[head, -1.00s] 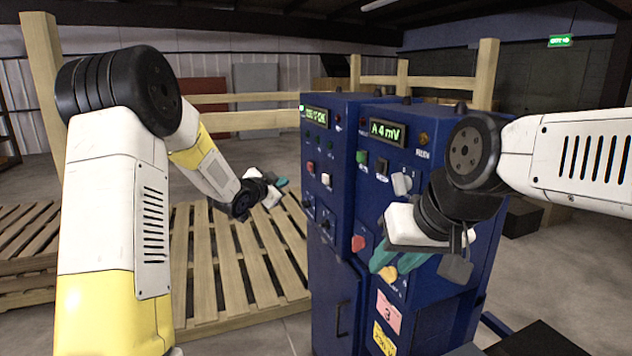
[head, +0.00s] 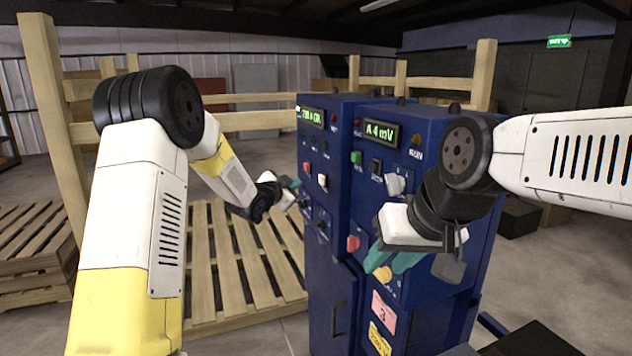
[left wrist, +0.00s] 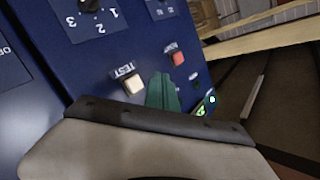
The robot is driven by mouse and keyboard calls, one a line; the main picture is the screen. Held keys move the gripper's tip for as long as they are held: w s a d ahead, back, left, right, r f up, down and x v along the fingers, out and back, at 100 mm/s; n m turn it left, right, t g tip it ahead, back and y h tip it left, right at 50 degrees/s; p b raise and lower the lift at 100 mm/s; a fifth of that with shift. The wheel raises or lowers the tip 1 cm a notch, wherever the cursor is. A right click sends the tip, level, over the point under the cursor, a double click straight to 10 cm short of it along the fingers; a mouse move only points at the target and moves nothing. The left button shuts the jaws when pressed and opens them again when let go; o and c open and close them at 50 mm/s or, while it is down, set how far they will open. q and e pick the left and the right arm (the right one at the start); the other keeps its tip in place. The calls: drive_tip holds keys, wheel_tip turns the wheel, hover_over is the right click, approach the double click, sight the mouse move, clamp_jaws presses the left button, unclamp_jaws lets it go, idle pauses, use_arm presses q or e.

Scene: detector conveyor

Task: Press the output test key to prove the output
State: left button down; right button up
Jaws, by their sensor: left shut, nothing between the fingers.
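The white test key (head: 323,180) is on the front of the left blue cabinet (head: 335,240). In the left wrist view the key (left wrist: 133,84), labelled TEST, shows upside down. My left gripper (head: 291,183) is left of the key in the head view. In the left wrist view its green fingertips (left wrist: 162,82) are shut and empty, just right of the key; I cannot tell how far off the panel they are. My right gripper (head: 393,262) hangs in front of the right blue cabinet (head: 455,290), its green fingers partly hidden.
A red key (left wrist: 177,58) and a rotary selector (left wrist: 89,5) are near the test key. The right cabinet has a red knob (head: 353,243) and a yellow knob (head: 383,273). Wooden pallets (head: 225,270) lie on the floor at left.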

use_arm(q)
drive_tip(key=shift+w+d, duration=0.2)
drive_tip(key=shift+d, duration=0.5)
drive_tip(key=shift+w+d, duration=0.25)
drive_tip(key=shift+d, duration=0.45)
drive_tip(key=shift+w+d, duration=0.2)
drive_tip(key=shift+d, duration=0.5)
drive_tip(key=shift+d, duration=0.15)
idle(0.3)
drive_tip(key=shift+w+d, duration=0.15)
drive_tip(key=shift+d, duration=0.05)
drive_tip(key=shift+w+d, duration=0.15)
drive_tip(key=shift+d, duration=0.4)
idle(0.7)
drive_tip(key=shift+a, duration=0.1)
drive_tip(key=shift+s+a, duration=0.3)
drive_tip(key=shift+a, duration=0.5)
drive_tip(key=shift+s+a, duration=0.25)
drive_tip(key=shift+a, duration=0.55)
drive_tip(key=shift+s+a, duration=0.3)
drive_tip(key=shift+a, duration=0.5)
drive_tip(key=shift+s+a, duration=0.25)
drive_tip(key=shift+a, duration=0.55)
